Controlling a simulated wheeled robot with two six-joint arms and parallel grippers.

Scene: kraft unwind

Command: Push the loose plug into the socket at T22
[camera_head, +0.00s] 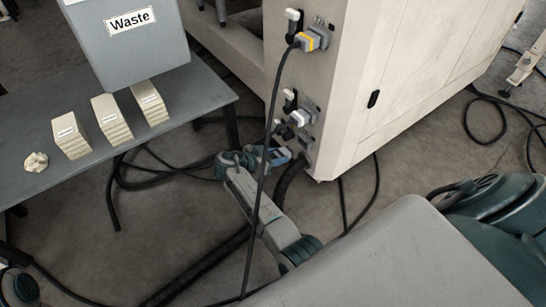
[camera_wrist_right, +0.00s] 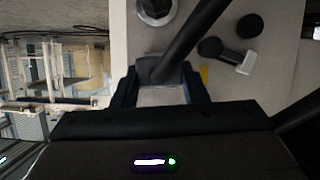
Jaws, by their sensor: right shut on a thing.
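My right gripper (camera_head: 283,155) is low at the near corner of the pale cabinet (camera_head: 345,110), below its lower connectors. In the right wrist view the gripper (camera_wrist_right: 160,92) is shut on the grey body of a plug (camera_wrist_right: 168,74). A thick black cable (camera_wrist_right: 190,38) runs from the plug to the upper right. The plug's front end and any mating socket are hidden, so I cannot tell whether it is inserted. In the head view the plug is hidden by the gripper. The socket labels are too small to read, so I cannot identify T22. My left gripper is not in view.
A yellow-banded connector (camera_head: 312,40) is high on the cabinet, its cable hanging across my right arm. Another connector (camera_head: 308,113) is lower. A table (camera_head: 205,85) at left carries a Waste bin (camera_head: 140,50) and several stacks. Black cables (camera_head: 120,185) lie on the floor.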

